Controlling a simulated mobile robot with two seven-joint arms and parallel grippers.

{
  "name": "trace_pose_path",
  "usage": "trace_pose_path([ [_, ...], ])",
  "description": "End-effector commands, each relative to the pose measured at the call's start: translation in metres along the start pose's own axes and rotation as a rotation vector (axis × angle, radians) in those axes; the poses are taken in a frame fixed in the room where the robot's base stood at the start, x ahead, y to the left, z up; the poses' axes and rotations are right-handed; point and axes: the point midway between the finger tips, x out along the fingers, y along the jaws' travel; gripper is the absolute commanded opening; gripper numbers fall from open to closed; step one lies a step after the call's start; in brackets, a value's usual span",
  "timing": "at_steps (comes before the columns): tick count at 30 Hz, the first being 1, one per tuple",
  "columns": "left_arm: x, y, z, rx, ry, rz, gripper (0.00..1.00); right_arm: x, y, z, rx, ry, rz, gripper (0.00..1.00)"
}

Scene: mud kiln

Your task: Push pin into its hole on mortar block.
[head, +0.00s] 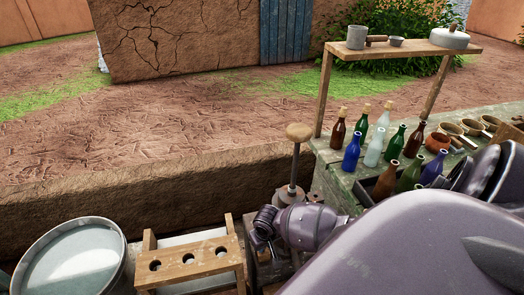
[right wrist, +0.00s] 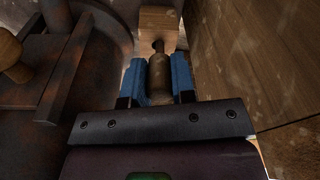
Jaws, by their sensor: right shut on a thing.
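My right gripper (head: 262,240) is low in the middle of the head view, beside the base of a dark metal stand whose upright rod carries a round wooden knob (head: 299,132). In the right wrist view its blue-padded fingers (right wrist: 160,82) are shut on a brown, rounded pin (right wrist: 159,80). The pin narrows to a neck at its far end, against a pale wooden block (right wrist: 157,22). I cannot tell whether neck and block are joined or only touching. The hole is not visible. A rusty dark metal body (right wrist: 105,30) is close on the left. My left gripper is out of view.
A wooden rack with round holes (head: 190,262) and a metal basin (head: 70,262) stand at the lower left. A green bench (head: 335,165) with several bottles and cups is on the right, under a raised shelf (head: 400,47). A wooden surface (right wrist: 250,55) lies close right of the gripper.

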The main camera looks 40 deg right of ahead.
Motion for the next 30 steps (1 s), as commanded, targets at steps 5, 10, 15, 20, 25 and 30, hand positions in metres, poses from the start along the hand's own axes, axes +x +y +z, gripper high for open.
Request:
trace_pose_path([
  [5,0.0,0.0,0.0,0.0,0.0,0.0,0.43,0.006,0.001,0.012,0.001,-0.025,0.003,0.0],
  [10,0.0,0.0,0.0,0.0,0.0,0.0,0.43,0.006,0.001,0.011,0.0,-0.03,0.005,0.0],
  [15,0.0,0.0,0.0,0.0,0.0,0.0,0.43,0.006,0.003,0.007,-0.017,-0.091,0.005,0.0],
  [20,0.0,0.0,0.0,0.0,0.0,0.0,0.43,0.005,0.004,0.001,-0.033,-0.143,0.005,0.0],
  [25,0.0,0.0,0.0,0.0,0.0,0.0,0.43,0.003,0.004,-0.004,-0.038,-0.152,0.005,0.0],
  [30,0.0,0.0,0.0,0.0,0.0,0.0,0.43,0.002,0.006,-0.006,-0.036,-0.147,0.007,0.0],
])
